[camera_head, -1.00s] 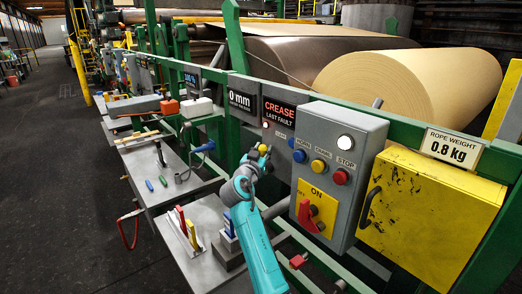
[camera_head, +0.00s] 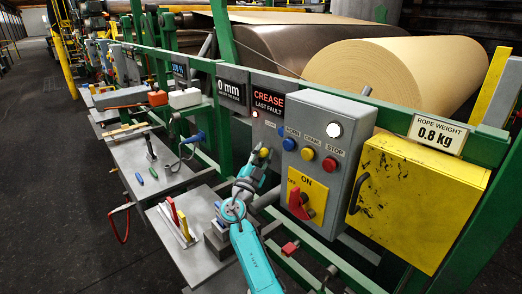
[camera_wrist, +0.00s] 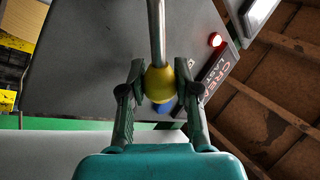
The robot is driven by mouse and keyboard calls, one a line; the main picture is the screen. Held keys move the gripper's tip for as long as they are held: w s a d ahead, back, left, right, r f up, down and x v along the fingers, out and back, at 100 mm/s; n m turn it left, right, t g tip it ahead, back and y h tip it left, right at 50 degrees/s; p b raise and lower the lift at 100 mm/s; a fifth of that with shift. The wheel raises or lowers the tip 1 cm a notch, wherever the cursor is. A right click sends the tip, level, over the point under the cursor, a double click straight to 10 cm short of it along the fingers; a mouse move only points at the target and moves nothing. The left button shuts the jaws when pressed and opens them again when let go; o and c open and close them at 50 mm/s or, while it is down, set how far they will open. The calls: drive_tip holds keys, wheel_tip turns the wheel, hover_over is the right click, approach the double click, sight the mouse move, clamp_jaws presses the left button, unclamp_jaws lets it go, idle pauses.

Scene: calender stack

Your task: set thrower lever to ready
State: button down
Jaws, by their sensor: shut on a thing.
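The thrower lever shows in the wrist view as a metal rod (camera_wrist: 156,35) with a yellow ball knob (camera_wrist: 160,83) at its end. My gripper (camera_wrist: 160,88) is shut on this knob, with one finger on each side of it. In the head view the yellow knob (camera_head: 264,153) is small, in front of the grey panel left of the button box, at the tip of my gripper (camera_head: 262,157). The rod is not clear there. Any position marks for the lever are too small to read or hidden.
The grey button box (camera_head: 340,115) with an ON switch (camera_head: 298,204) stands close right of my gripper. A yellow box (camera_head: 425,200) hangs further right. Grey tables (camera_head: 130,160) with tools lie left and below. Green rails run along the machine.

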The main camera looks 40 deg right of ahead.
drive_tip(key=shift+s+f+m, duration=0.2)
drive_tip(key=shift+f+m, duration=0.1)
drive_tip(key=shift+m, duration=0.2)
drive_tip(key=c, duration=0.8)
unclamp_jaws()
drive_tip(key=shift+h, duration=0.3)
drive_tip(key=v, duration=0.7)
drive_tip(key=shift+a, duration=0.25)
